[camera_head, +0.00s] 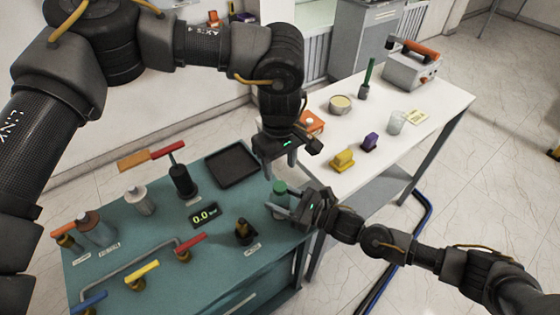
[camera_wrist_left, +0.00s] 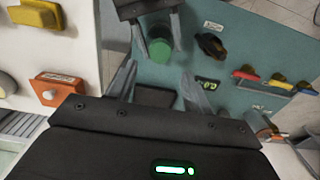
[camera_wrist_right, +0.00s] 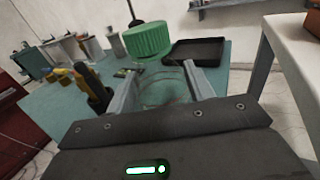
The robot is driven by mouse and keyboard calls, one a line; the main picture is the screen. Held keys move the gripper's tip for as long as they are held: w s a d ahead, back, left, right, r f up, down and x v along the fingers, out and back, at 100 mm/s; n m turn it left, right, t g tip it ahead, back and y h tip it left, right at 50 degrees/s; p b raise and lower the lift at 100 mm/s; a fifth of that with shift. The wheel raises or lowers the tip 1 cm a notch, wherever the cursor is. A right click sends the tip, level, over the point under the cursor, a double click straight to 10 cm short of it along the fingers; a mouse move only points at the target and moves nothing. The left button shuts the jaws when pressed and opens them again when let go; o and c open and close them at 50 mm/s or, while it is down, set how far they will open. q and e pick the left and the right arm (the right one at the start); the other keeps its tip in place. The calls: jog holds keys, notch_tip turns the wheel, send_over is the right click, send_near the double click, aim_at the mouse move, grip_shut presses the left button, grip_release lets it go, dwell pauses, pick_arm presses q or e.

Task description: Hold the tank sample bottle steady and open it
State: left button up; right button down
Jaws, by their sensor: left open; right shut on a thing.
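The tank sample bottle, clear with a green ribbed cap (camera_head: 279,187), stands at the right end of the teal bench. My right gripper (camera_head: 285,203) is shut on its clear body (camera_wrist_right: 165,88), with one finger on each side below the cap. The cap (camera_wrist_right: 148,41) is in place and looks level in the right wrist view. My left gripper (camera_head: 280,164) is open and empty, just above the cap and apart from it, pointing down. In the left wrist view the cap (camera_wrist_left: 159,50) lies beyond the open fingers. The bottle's base is partly hidden by my right gripper.
On the teal bench (camera_head: 215,280) are a black tray (camera_head: 233,164), a red-handled black cylinder (camera_head: 182,182), a display reading 0.0 (camera_head: 204,215), a black and yellow valve (camera_head: 245,232) and several coloured-handle valves.

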aim_at(280, 186)
pick_arm(q)
notch_tip(280, 186, down, 7)
jog(key=shift+f, duration=0.2)
jog(key=shift+c, duration=0.4)
